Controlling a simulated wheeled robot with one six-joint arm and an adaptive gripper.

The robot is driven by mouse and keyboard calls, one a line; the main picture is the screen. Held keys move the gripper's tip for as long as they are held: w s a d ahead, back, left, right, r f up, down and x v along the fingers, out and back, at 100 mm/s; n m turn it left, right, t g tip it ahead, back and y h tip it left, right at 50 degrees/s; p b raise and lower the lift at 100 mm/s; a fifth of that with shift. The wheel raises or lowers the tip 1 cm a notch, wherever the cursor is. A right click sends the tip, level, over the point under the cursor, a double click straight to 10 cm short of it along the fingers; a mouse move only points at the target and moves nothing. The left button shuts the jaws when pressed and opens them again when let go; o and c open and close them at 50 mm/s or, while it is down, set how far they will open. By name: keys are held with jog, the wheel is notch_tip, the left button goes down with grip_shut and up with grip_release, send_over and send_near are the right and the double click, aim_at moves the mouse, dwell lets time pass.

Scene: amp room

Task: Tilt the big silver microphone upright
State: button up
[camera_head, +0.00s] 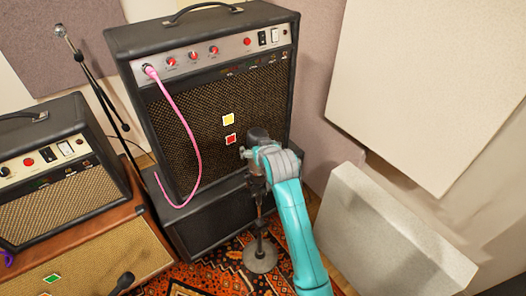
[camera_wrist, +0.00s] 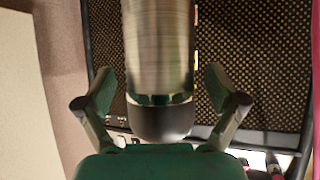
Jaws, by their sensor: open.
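In the head view my gripper (camera_head: 257,150) is in front of the large amp, above a stand with a round metal base (camera_head: 260,255). My wrist hides most of the microphone there, so its exact tilt cannot be told.
The large black amp (camera_head: 205,130), with a pink cable (camera_head: 190,130), stands close behind my gripper. Smaller amps (camera_head: 55,170) stand at the left, near another microphone stand (camera_head: 95,85). A pale panel (camera_head: 385,235) leans at the right. A patterned rug (camera_head: 215,275) covers the floor.

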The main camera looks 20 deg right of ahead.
jog(key=v, duration=1.1)
jog(key=shift+f, duration=0.1)
jog(key=s+d+f+t, duration=0.1)
jog(key=s+f, duration=0.7)
jog(key=s, duration=0.2)
jog(key=s+f, duration=0.7)
jog(key=s, duration=0.4)
jog(key=s+r+t, duration=0.1)
jog(key=s+r, duration=0.1)
jog(key=s, duration=1.1)
jog(key=s+r+t, duration=0.1)
jog(key=s+r, duration=0.2)
jog(key=s, duration=1.1)
jog(key=shift+d+r, duration=0.3)
